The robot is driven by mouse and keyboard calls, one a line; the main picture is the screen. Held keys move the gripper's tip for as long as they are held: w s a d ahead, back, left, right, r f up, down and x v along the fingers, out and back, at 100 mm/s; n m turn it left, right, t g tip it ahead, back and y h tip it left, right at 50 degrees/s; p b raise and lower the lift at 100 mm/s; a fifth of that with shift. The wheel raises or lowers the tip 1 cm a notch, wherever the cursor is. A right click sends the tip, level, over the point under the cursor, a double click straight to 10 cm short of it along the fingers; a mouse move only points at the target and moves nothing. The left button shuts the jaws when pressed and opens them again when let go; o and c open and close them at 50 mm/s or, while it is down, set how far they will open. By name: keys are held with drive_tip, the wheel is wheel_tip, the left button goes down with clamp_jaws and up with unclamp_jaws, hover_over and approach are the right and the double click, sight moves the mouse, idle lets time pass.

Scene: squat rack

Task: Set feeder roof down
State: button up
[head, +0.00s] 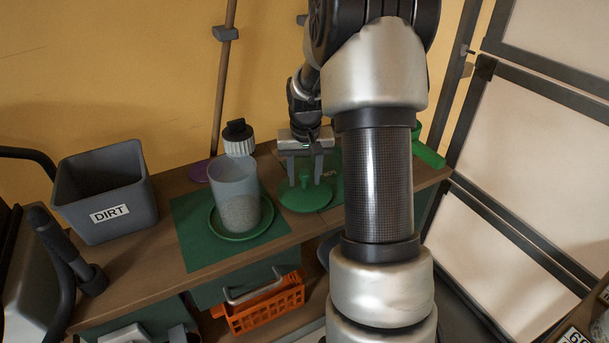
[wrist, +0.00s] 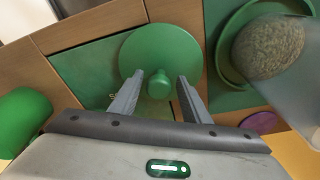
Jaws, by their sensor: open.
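The feeder roof, a round green disc with a knob on top (head: 304,197), lies flat on the bench, partly over a dark green mat with lettering (wrist: 80,75). In the wrist view the roof (wrist: 140,48) is below my gripper (wrist: 160,80), its knob between the two spread fingers with gaps at both sides. In the head view my open gripper (head: 305,181) points down just above the roof. The feeder, a clear cylinder (head: 236,185) part filled with seed, stands open-topped on a green tray (head: 234,234); the seed also shows in the wrist view (wrist: 268,48).
The tray stands on another green mat (head: 188,228) left of the roof. A grey DIRT bin (head: 105,195) is at the bench's left. A black-capped bottle (head: 238,140) is behind the feeder. An orange basket (head: 265,303) is below. A green object (wrist: 20,118) lies nearby.

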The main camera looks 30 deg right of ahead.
sight(305, 191)
wheel_tip(305, 191, up, 12)
drive_tip(key=s+p, duration=0.1)
drive_tip(key=p, duration=0.1)
drive_tip(key=shift+s+a+r+p, duration=0.15)
drive_tip(key=shift+s+a+p, duration=0.15)
drive_tip(key=shift+a, duration=0.05)
